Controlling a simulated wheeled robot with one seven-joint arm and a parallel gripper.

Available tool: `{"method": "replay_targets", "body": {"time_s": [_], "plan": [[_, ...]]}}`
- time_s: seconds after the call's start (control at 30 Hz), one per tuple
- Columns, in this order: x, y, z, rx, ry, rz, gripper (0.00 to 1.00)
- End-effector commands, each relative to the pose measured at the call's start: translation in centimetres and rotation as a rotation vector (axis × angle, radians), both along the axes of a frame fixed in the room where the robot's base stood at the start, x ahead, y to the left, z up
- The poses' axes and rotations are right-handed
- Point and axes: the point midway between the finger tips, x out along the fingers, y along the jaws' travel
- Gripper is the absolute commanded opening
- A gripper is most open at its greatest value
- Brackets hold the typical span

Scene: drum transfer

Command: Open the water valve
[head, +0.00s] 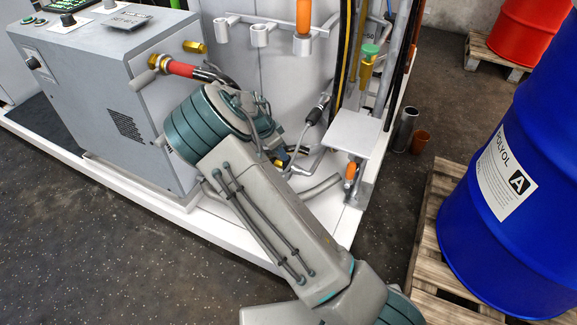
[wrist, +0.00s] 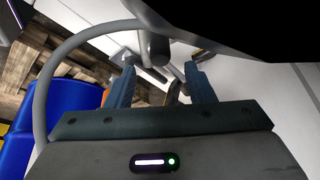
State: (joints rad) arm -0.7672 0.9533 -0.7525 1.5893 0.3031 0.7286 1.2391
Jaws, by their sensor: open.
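I cannot tell for certain which fitting is the water valve. In the head view, a brass fitting with a green cap (head: 370,52) stands among the upright pipes. An orange-handled part (head: 350,171) sits lower, below a small grey plate (head: 352,133). My gripper (wrist: 162,84) is open in the wrist view, with its two blue-grey fingers apart. Beyond the fingertips, a dark grey cylindrical end (wrist: 158,46) and a dark, brass-coloured piece (wrist: 203,57) show; I see no contact with them. In the head view my own arm mostly hides the gripper.
A grey machine cabinet (head: 95,90) with a red hose fitting (head: 180,68) stands left of my arm. A blue drum (head: 500,200) stands on a wooden pallet (head: 425,235) at right. A red drum (head: 505,32) is behind. Floor at lower left is clear.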

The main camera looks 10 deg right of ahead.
Motion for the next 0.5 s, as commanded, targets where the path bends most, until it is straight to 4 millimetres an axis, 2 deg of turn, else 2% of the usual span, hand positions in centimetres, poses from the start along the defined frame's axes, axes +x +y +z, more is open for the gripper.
{"method": "replay_targets", "body": {"time_s": [0.03, 0.2, 0.4, 0.5], "plan": [[0.2, -0.5, -1.6, -0.001, 0.001, -0.002, 0.49], [0.7, -1.8, -5.0, 0.0, 0.001, 0.0, 0.49], [1.2, -3.0, -7.9, -0.001, 0.0, 0.001, 0.49], [1.4, -3.3, -8.8, 0.0, 0.0, 0.001, 0.49]]}}
